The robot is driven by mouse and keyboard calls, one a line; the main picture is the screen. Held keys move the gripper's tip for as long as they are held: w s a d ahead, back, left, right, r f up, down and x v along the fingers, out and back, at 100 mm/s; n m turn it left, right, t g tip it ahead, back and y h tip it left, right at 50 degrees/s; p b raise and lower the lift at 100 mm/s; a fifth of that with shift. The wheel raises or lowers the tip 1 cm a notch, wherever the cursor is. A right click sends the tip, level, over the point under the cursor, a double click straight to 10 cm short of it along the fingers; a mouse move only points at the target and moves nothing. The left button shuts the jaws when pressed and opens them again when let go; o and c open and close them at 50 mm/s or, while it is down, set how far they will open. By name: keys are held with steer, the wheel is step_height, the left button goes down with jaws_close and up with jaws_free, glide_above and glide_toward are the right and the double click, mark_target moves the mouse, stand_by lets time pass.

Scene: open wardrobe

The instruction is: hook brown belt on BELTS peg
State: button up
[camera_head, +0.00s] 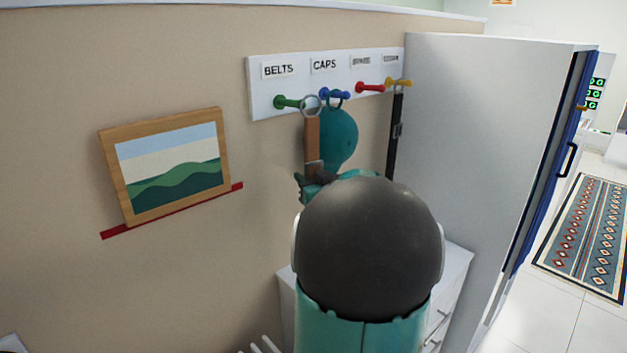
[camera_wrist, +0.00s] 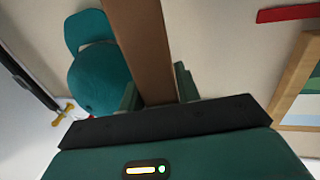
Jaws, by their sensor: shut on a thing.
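The brown belt (camera_head: 312,140) hangs upright in the head view, with a metal ring at its top. The ring is at the outer end of the green peg (camera_head: 288,102) under the BELTS label (camera_head: 279,69); I cannot tell whether it is around the peg or only beside it. My gripper (camera_head: 314,178) is shut on the lower part of the belt, mostly hidden behind my arm. In the wrist view the brown belt (camera_wrist: 140,40) runs between the two green fingers of my gripper (camera_wrist: 158,90). The ring is out of that view.
A teal cap (camera_head: 338,138) hangs from the blue peg (camera_head: 335,95), close right of the belt. A red peg (camera_head: 370,88) is empty. A black belt (camera_head: 396,140) hangs at the yellow peg (camera_head: 399,82) by the wardrobe side (camera_head: 475,130). A framed picture (camera_head: 168,168) is left.

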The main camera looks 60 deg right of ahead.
steer(key=shift+w+d+f, duration=0.25)
steer(key=shift+w+d, duration=0.05)
steer(key=shift+w, duration=0.9)
steer(key=shift+w+d+f, duration=0.25)
steer(key=shift+w+d, duration=0.05)
steer(key=shift+w, duration=0.85)
steer(key=shift+w+d+f, duration=0.25)
steer(key=shift+w+d, duration=0.05)
steer(key=shift+w, duration=0.9)
steer(key=o, duration=1.1)
steer(key=shift+o, duration=0.2)
steer(key=v, duration=1.4)
steer(key=shift+w, duration=0.15)
